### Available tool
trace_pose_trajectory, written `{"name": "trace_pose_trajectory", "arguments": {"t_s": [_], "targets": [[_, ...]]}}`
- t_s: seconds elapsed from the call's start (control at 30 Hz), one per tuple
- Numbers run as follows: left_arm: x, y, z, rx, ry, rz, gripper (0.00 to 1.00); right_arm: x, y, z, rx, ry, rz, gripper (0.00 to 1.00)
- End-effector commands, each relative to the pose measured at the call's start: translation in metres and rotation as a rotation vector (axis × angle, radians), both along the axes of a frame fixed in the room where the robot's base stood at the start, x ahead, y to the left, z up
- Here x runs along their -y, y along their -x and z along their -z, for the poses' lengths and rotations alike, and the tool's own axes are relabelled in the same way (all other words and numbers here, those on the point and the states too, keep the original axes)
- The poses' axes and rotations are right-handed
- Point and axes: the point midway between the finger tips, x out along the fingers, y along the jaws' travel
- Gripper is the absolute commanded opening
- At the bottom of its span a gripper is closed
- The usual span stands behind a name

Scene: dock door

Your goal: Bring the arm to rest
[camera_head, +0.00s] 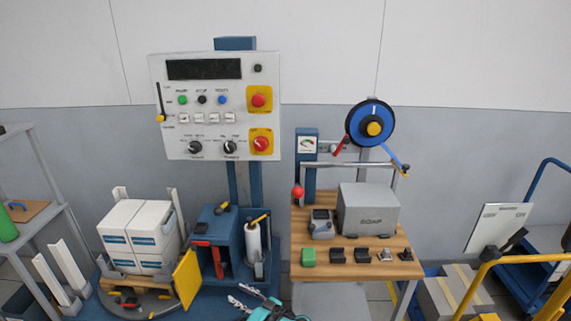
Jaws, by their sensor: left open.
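My left gripper (236,294) shows at the bottom edge, a little left of the middle. Its grey fingers point left and are apart, with nothing seen between them. Its teal body is cut off by the bottom edge. In the picture it lies below the blue bench unit and left of the wooden table. My right gripper is not in view.
A control panel (213,120) stands on a blue post. Wrapped white boxes (135,228) sit at left beside a yellow flap (187,277). The wooden table (343,270) holds a grey box (368,210) and several small items. A yellow rail (490,278) stands at right.

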Motion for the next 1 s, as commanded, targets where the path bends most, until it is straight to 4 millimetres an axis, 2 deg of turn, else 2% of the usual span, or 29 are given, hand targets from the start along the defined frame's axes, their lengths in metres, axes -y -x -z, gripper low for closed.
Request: {"name": "trace_pose_trajectory", "arguments": {"t_s": [0.37,0.57,0.87,1.0], "targets": [[-0.004,-0.007,-0.012,-0.045,0.014,0.001,0.40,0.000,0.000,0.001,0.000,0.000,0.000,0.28],[-0.008,-0.013,-0.027,-0.102,0.035,0.005,0.40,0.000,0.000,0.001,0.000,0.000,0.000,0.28],[-0.022,-0.023,-0.074,-0.269,0.096,0.036,0.40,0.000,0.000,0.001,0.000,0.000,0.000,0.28],[-0.034,-0.020,-0.109,-0.391,0.146,0.072,0.40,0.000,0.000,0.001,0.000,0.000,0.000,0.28]]}}
